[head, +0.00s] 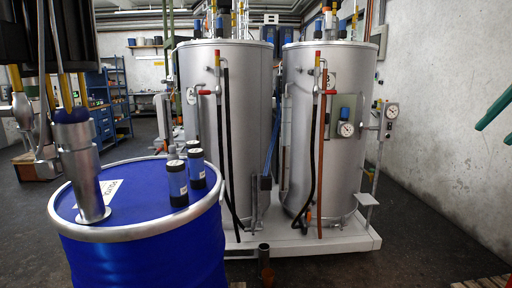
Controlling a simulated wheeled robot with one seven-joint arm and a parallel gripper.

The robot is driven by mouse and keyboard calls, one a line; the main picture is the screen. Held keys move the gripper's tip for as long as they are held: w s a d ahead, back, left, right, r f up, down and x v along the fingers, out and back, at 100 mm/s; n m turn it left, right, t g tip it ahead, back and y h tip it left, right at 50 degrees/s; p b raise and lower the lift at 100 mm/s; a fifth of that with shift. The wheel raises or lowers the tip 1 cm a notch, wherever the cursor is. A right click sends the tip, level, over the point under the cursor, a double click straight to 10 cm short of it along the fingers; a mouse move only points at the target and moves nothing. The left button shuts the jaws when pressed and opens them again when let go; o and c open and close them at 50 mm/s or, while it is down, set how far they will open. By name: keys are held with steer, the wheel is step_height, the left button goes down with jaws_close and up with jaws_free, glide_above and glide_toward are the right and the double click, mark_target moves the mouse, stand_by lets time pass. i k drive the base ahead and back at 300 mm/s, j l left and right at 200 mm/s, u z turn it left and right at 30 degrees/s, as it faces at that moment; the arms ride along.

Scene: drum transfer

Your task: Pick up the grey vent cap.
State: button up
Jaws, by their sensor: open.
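A blue drum (140,245) with a pale metal rim stands at the lower left. I cannot tell whether either is the grey vent cap, and no other clear cap shows. Two teal bars at the right edge look like the fingers of my gripper (491,135). They are apart with nothing between them, far to the right of the drum. The rest of the gripper is out of frame.
A grey metal tube (83,180) stands upright in the drum lid, with a white label beside it. Two tall steel tanks (225,125) (325,130) with hoses and gauges stand on a white platform (340,240). Dark floor (420,245) is open at the right.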

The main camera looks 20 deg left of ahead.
mark_target(173, 156)
steer(key=i+l+z, duration=0.25)
steer(key=z, duration=0.2)
steer(key=i+l+z, duration=0.2)
steer(key=z, duration=0.25)
steer(key=i+u, duration=0.2)
steer(key=i, duration=0.25)
steer(key=i+l+u, duration=0.2)
steer(key=i, duration=0.2)
steer(key=i+j+u, duration=0.1)
steer(key=i+u, duration=0.15)
steer(key=u, duration=0.25)
steer(key=i+u, duration=0.25)
steer(key=u, duration=0.2)
steer(key=i+l+u, duration=0.1)
steer(key=i+u, duration=0.2)
steer(key=u, duration=0.2)
steer(key=i+u, duration=0.2)
steer(key=u, duration=0.25)
steer(key=i+j+u, duration=0.1)
steer(key=u, duration=0.3)
steer(key=i+l+u, duration=0.1)
steer(key=i+u, duration=0.15)
steer(key=u, duration=0.2)
steer(key=i+l+u, duration=0.1)
steer(key=u, duration=0.35)
steer(key=i+l+u, duration=0.2)
steer(key=u, duration=0.2)
steer(key=i+l+u, duration=0.15)
steer(key=u, duration=0.15)
steer(key=i, duration=0.05)
